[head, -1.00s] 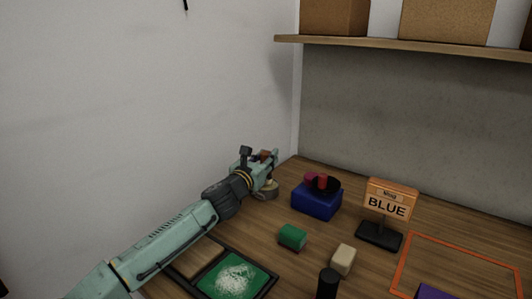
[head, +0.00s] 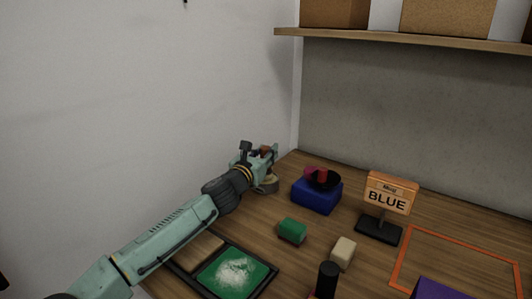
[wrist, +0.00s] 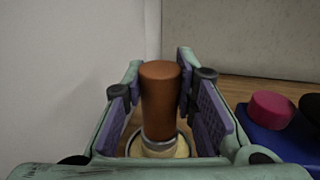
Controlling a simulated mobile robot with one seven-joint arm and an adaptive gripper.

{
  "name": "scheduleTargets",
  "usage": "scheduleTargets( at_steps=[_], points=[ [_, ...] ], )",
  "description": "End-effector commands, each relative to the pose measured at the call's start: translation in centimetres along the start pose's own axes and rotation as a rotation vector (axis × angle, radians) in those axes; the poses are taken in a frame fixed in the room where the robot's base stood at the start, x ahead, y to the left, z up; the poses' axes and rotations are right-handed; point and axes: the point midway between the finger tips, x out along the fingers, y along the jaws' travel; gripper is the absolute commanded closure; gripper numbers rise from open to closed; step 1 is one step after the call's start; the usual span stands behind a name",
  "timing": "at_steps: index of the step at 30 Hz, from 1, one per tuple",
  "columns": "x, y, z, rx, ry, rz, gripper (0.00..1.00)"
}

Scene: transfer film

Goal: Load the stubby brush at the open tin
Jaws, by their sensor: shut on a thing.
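My gripper (head: 263,155) is at the far left corner of the table, low over a round tin (head: 268,185). The wrist view shows its two purple-padded fingers (wrist: 166,105) closed around the upright brown handle of the stubby brush (wrist: 161,100). In the head view only a bit of the orange-brown handle shows between the fingers. Below the handle in the wrist view are a pale metal ring and a cream surface. The brush's bristles are hidden, and I cannot tell whether they touch the tin's contents.
Right of the tin stands a blue block (head: 316,195) with a dark dish and red pieces on it. Nearer are a green block (head: 292,231), a beige block (head: 343,253), a black cylinder (head: 327,280), a BLUE sign (head: 388,197), a green tray (head: 235,275) and an orange outline (head: 458,240).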

Motion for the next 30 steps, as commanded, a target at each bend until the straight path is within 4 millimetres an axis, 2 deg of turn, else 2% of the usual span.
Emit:
scheduleTargets(
  at_steps=[30],
  points=[
    [0.0, 0.0, -0.94, -0.001, 0.001, 0.0, 1.0]
  ],
)
